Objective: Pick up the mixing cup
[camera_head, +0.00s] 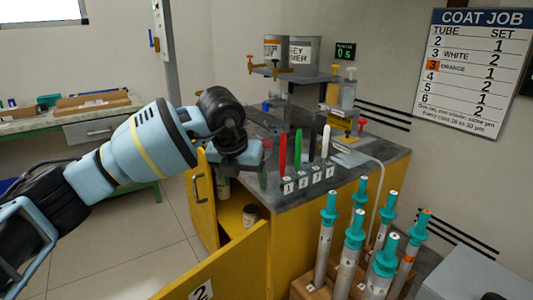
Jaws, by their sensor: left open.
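A small dark cup with a paler rim (250,214), which looks like the mixing cup, stands inside the open yellow cabinet (232,232) under the counter. My left gripper (243,160) reaches in from the left at the counter's near left corner, above and apart from that cup. It is open, and nothing shows between its fingers, which are small and partly hidden by the dark wrist. My right gripper does not show.
The cabinet's doors stand open, one (222,270) marked 2 in front. Numbered coloured pens (298,148) stand along the counter edge (345,172). Several teal-capped tubes (354,232) stand at the lower right. The floor at left is clear.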

